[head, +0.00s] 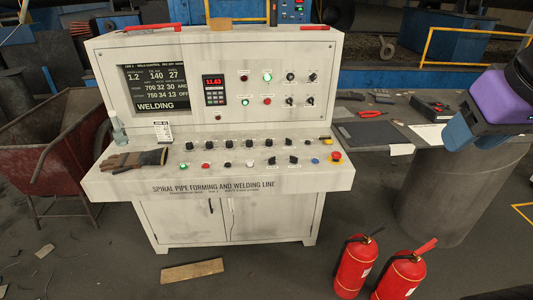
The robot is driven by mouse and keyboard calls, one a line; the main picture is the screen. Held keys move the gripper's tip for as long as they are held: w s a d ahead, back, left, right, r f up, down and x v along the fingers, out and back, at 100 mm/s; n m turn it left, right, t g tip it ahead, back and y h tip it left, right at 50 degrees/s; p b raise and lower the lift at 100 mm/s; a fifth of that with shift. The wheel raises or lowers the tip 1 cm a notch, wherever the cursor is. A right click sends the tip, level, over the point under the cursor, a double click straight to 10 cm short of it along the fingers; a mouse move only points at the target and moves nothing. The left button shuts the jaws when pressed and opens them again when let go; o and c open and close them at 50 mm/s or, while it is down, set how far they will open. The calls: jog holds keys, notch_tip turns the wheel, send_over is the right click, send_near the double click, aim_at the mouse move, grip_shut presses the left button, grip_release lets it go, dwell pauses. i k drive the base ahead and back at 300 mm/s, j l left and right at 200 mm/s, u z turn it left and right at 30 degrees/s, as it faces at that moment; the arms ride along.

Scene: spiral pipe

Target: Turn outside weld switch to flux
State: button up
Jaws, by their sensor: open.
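The grey control console (140,187) stands in front of me, marked "SPIRAL PIPE FORMING AND WELDING LINE". Its sloped desk carries rows of black rotary switches (250,143) and coloured buttons. Two black selector switches (293,160) sit right of the middle in the lower row. More black knobs (290,77) are on the upright panel at right. The labels are too small to read, so I cannot tell which is the outside weld switch or how it is set.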

aim_at(294, 159)
jog(key=i+j+u, duration=0.1)
jog(key=i+u, duration=0.15)
jog(key=i, duration=0.15)
jog(key=i+u, duration=0.3)
jog(key=i, duration=0.15)
